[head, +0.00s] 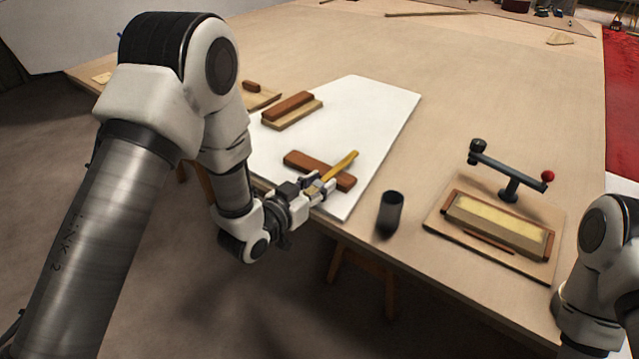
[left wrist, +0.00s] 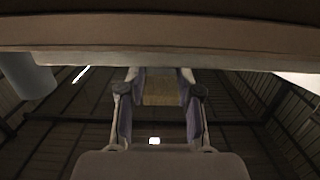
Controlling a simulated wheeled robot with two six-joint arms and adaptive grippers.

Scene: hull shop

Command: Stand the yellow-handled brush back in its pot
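The yellow-handled brush (head: 344,164) is at my left gripper (head: 318,187) in the head view, its handle tilted up to the right over the white board's front edge. The gripper's fingers lie on both sides of the brush's lower part and look closed on it. In the left wrist view a tan-brown piece (left wrist: 160,88) fills the space between the fingers. A dark cylindrical pot (head: 390,212) stands upright on the table, to the right of the gripper and apart from it. Its inside cannot be made out. My right gripper is out of view; only part of that arm shows.
At right, a wooden base (head: 437,220) holds a clamp with a red knob (head: 547,176) and a pale block (head: 497,222). The table beyond is mostly clear.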

